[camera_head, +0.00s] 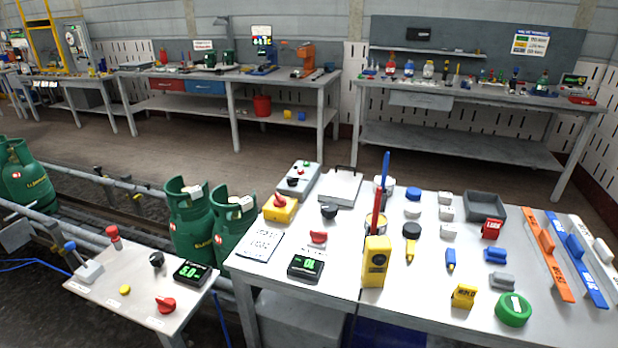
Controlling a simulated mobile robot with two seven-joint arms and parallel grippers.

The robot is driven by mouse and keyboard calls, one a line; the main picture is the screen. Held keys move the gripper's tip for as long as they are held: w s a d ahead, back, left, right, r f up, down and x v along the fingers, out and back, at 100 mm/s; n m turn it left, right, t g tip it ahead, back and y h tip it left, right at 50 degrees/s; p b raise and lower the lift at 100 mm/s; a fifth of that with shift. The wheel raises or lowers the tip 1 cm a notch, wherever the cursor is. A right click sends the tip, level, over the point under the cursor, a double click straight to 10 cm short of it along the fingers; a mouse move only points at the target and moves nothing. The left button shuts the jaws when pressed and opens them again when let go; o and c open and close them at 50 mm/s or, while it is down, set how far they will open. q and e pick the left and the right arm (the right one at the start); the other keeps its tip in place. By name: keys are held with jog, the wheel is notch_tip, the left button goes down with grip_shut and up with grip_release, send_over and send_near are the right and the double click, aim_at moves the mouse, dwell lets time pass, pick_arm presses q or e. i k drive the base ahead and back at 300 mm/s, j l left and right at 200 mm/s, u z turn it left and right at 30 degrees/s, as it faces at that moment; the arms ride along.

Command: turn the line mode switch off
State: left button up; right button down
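Neither of my grippers is in view. A pale control panel at the lower left (110,285) carries a black rotary knob (156,259) and a red rotary knob (165,304), with small labels too small to read. On the white table (410,290), another black knob (329,211) and another red knob (318,237) sit near the left side. A grey box with buttons (299,180) stands behind them. I cannot tell from the labels which of these is the line mode switch, or its setting.
The panel also has a black display (193,273), a yellow button (125,289) and a red-topped part (113,236). Green gas cylinders (188,225) stand on the conveyor behind it. Tools and several small parts crowd the white table. Workbenches line the back wall.

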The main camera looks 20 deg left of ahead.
aim_at(292, 182)
jog(key=i+j+z, duration=0.1)
jog(key=i+j, duration=0.8)
